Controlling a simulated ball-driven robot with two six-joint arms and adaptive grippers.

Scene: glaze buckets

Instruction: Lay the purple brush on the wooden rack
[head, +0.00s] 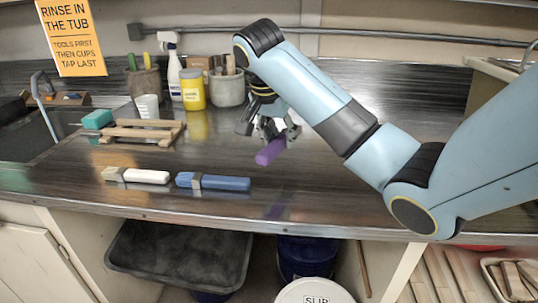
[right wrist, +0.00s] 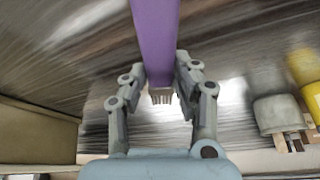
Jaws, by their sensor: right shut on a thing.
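The purple brush (head: 270,151) is held by my right gripper (head: 267,131) above the counter, right of centre in the head view. In the right wrist view the purple brush (right wrist: 155,40) lies between the two fingers of my right gripper (right wrist: 160,85), with its pale bristles toward the palm. The wooden rack (head: 143,132) stands on the counter at the left in the head view, apart from the brush. A teal block or sponge (head: 97,119) is at the rack's left end. My left gripper is not in view.
A white brush (head: 138,175) and a blue brush (head: 213,181) lie near the counter's front edge. Behind stand a spray bottle (head: 174,70), a yellow jar (head: 192,89), a grey pot (head: 228,89) and a white cup (head: 148,107). A sink (head: 35,132) is at far left.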

